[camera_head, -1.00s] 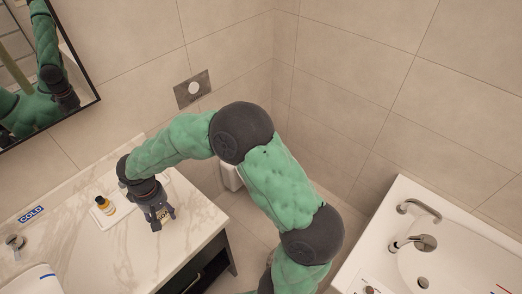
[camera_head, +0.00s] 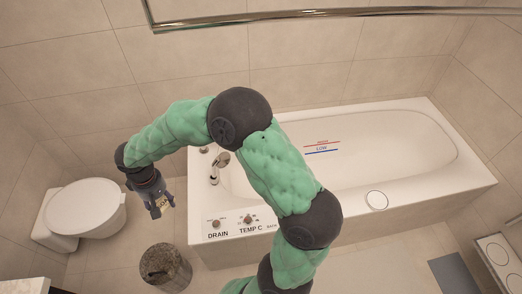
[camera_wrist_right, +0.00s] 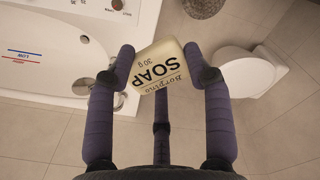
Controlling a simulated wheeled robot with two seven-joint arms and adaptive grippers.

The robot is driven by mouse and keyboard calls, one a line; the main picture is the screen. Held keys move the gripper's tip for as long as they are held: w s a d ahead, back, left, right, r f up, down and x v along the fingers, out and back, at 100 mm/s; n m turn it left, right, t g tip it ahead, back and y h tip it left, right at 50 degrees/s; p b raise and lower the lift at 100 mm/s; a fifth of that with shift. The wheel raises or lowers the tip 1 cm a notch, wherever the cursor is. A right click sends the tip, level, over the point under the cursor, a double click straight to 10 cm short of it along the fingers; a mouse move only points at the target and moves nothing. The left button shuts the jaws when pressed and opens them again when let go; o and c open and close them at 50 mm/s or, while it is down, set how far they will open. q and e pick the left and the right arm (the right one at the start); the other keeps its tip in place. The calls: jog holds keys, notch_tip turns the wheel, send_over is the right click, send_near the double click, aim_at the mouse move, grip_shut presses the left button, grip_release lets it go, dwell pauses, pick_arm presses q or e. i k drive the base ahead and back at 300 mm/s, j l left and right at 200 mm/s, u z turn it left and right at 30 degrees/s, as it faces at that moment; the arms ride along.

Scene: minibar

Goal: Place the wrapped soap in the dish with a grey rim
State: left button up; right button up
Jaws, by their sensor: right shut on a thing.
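My right gripper (camera_head: 161,206) is shut on the wrapped soap (camera_head: 163,201), in the air between the toilet and the tub. In the right wrist view the soap (camera_wrist_right: 158,68) is a pale packet with "SOAP 30 g" in dark print, tilted between the dark fingers. A small round white dish (camera_head: 377,199) with a thin darker edge sits on the tub's front ledge, well right of the gripper. I cannot tell whether its rim is grey. My left gripper is out of view.
The white bathtub (camera_head: 470,180) has a tap (camera_head: 214,174) and labelled knobs (camera_head: 247,219) at its left end. A toilet (camera_head: 86,207) stands left, a speckled bin (camera_head: 165,267) stands on the floor. A pale unit with round shapes (camera_head: 497,252) is at far right.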

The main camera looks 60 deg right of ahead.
aim_at(377, 200)
jog(key=k+l+z, duration=0.1)
jog(key=k+l, duration=0.15)
jog(key=k+l+z, duration=0.1)
jog(key=k+l, duration=0.15)
jog(key=l, duration=0.2)
jog(key=k+l+z, duration=0.1)
jog(key=l, duration=0.3)
jog(key=k+l+z, duration=0.1)
jog(key=k+l, duration=0.25)
jog(key=k+l+z, duration=0.1)
jog(key=l, duration=0.35)
jog(key=k+l, duration=0.25)
jog(key=l, duration=0.15)
jog(key=k+l, duration=0.2)
jog(key=l, duration=0.2)
